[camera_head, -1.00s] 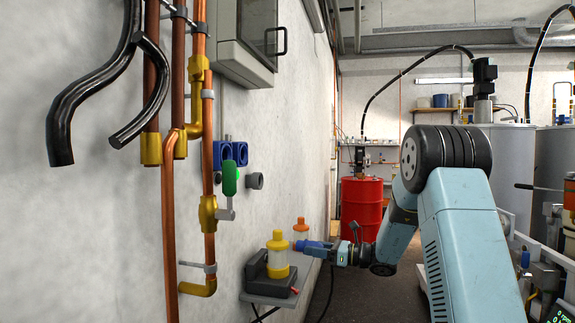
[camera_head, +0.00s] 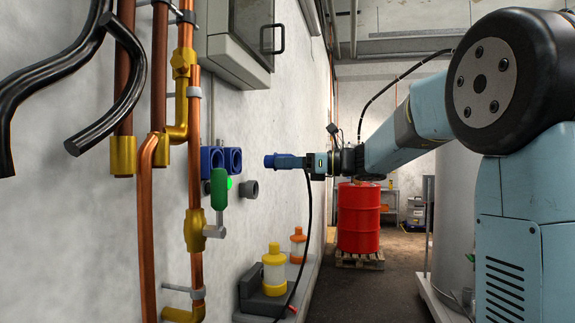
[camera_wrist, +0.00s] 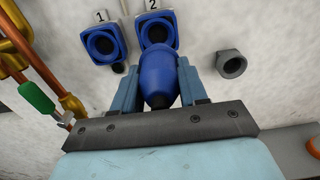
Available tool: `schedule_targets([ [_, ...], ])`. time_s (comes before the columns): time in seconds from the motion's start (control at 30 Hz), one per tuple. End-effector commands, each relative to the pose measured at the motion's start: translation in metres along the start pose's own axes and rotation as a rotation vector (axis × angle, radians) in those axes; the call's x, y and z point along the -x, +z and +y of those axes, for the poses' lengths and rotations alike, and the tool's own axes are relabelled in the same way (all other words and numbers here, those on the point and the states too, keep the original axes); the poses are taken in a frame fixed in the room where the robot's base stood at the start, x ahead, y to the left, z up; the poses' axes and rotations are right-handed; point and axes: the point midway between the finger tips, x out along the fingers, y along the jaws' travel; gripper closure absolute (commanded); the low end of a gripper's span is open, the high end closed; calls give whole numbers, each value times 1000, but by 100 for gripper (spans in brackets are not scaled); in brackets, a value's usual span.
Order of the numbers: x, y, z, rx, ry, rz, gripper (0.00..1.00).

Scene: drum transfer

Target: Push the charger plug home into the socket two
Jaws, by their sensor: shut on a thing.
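My gripper (camera_head: 309,163) is shut on the blue charger plug (camera_head: 283,161), which points left toward the wall at about socket height. A dark cable (camera_head: 309,215) hangs down from it. The two blue sockets sit side by side on the wall. In the wrist view, socket one (camera_wrist: 101,44) is at the left and socket two (camera_wrist: 156,29) is just beyond the plug (camera_wrist: 158,76), which partly covers its lower edge. In the head view, socket two (camera_head: 233,161) is the right one, with a clear gap between it and the plug.
A grey round wall fitting (camera_head: 249,189) sits below right of the sockets. A green-handled valve (camera_head: 219,190) and copper pipes (camera_head: 195,130) stand to the left. A red drum (camera_head: 358,217) stands behind.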

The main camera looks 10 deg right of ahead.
Motion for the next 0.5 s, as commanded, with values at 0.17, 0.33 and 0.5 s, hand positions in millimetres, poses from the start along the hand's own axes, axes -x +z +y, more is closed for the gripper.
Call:
schedule_targets([
  [0.17, -14, 0, 2, 1, 8, -1, 100],
  [0.33, -29, 0, 4, 2, 11, -1, 100],
  [0.5, -43, 0, 4, 1, 11, -1, 100],
])
